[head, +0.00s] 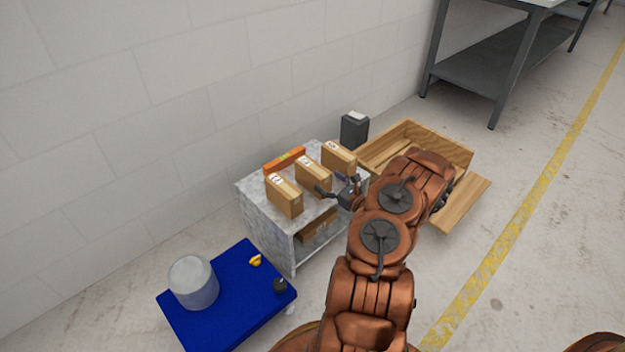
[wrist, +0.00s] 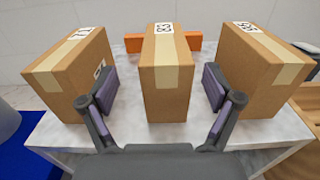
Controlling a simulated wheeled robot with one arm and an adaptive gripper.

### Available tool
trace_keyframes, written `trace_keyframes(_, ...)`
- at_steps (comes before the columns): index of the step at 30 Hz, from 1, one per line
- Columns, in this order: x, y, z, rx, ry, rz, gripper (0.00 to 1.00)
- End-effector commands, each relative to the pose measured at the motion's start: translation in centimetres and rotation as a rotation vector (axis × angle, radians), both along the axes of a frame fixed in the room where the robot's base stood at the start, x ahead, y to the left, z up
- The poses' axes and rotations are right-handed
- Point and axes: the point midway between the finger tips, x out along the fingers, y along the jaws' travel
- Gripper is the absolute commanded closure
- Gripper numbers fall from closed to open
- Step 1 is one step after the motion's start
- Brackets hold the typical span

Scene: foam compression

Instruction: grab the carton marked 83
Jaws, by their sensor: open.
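The carton marked 83 (wrist: 166,78) is a brown box with a pale tape strip and a white label on top. It stands upright in the middle of the wrist view, and is the middle carton (head: 313,176) in the head view. My gripper (wrist: 166,88) is open, with one finger on each side of this carton's near end. Gaps show between the fingers and its sides. In the head view my gripper (head: 334,190) is at the near side of the cartons. The carton's far face is hidden.
A carton (wrist: 75,75) stands to the left and another (wrist: 262,72) to the right, each near a finger. An orange box (head: 284,160) lies behind them. All are on a marble-topped cabinet (head: 252,187). A blue cart (head: 235,300) and a wooden crate (head: 440,142) are nearby.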

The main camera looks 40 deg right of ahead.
Motion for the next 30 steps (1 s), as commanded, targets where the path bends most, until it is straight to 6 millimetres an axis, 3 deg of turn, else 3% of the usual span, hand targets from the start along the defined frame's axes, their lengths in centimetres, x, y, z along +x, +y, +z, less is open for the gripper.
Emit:
trace_keyframes(18,5.3,-0.8,0.3,-0.001,-0.002,0.002,0.10)
trace_keyframes(28,5.7,-0.8,0.4,0.001,-0.002,0.001,0.10)
trace_keyframes(30,5.7,-0.8,0.4,0.001,-0.002,0.001,0.17)
